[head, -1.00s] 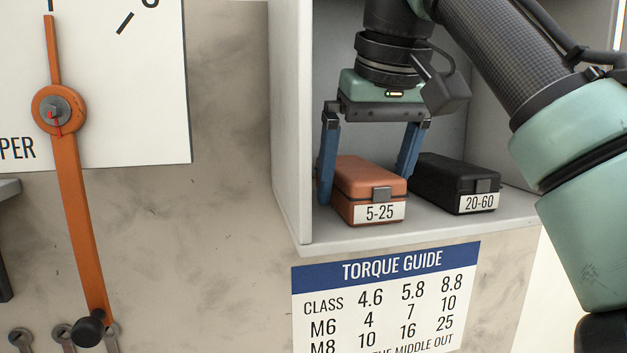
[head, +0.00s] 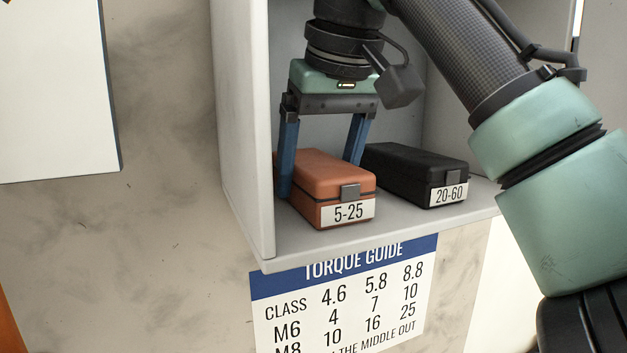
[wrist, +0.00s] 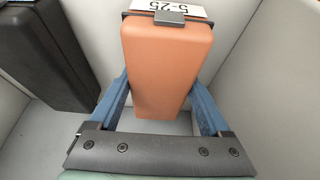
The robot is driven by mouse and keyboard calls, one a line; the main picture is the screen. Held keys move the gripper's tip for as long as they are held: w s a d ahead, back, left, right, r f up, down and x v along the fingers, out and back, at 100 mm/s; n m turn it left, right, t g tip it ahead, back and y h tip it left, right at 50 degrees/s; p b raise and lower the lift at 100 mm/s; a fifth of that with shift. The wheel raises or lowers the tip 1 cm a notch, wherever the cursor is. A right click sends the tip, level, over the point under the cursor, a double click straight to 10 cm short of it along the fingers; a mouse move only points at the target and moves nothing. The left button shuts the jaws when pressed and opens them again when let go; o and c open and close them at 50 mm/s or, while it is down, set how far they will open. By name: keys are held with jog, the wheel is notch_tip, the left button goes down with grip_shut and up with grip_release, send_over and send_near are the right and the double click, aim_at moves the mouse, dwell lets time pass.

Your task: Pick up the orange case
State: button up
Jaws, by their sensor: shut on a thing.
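The orange case (head: 322,176), labelled 5-25 and with a grey latch, sits in the open shelf box, label facing out. It also shows in the wrist view (wrist: 167,68) between the blue fingers. My gripper (head: 318,172) comes down from above, with one finger on each long side of the case, and is shut on it. In the wrist view my gripper (wrist: 160,90) has both fingers against the case's sides. The case appears to rest on the shelf floor; I see no clear gap under it.
A black case (head: 415,172) labelled 20-60 stands just right of the orange case. It also shows in the wrist view (wrist: 48,52). The shelf box (head: 243,130) has a wall close on the left. A torque guide sign (head: 340,298) hangs below the shelf.

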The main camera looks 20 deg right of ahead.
jog(key=shift+w+f, duration=0.15)
jog(key=shift+w, duration=0.15)
jog(key=shift+c, duration=1.1)
jog(key=shift+s, duration=0.35)
grip_shut()
jog(key=shift+w, duration=0.15)
jog(key=shift+a+r, duration=0.1)
jog(key=shift+r, duration=0.15)
